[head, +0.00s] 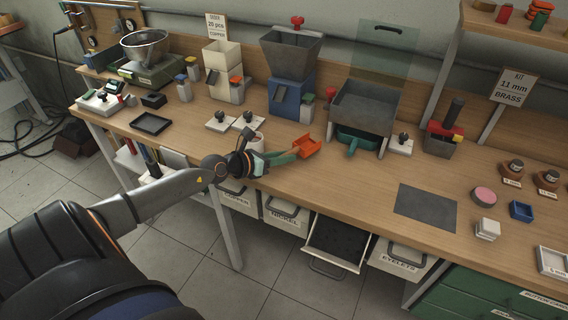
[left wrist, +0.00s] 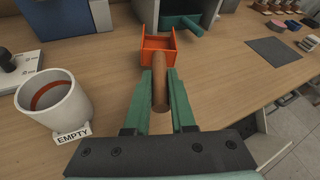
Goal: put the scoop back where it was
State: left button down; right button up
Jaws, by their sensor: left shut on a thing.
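The orange scoop (head: 308,147) has a square open pan and a wooden handle. My left gripper (head: 283,159) is shut on the handle, with the pan pointing away from me. In the left wrist view the green fingers (left wrist: 160,98) sit on either side of the handle, and the scoop's pan (left wrist: 157,50) lies just beyond the fingertips. The scoop is over the bench top (head: 330,180), at or close above the wood; I cannot tell whether it touches. My right gripper is not in view.
A white cup (left wrist: 55,104) with an "EMPTY" label stands left of the gripper. A grey bin (head: 362,106) with a teal piece (head: 356,140) in its mouth stands behind right. A blue hopper machine (head: 291,95) stands behind.

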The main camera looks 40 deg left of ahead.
aim_at(284, 172)
pick_arm(q)
jog(key=shift+w+f+b, duration=0.2)
jog(key=shift+f+b, duration=0.7)
jog(key=shift+f, duration=0.75)
jog(key=shift+f, duration=0.1)
jog(key=shift+f, duration=0.15)
jog(key=c, duration=0.8)
grip_release()
jog(key=shift+o, duration=0.2)
jog(key=shift+r, duration=0.3)
jog(key=v, duration=1.2)
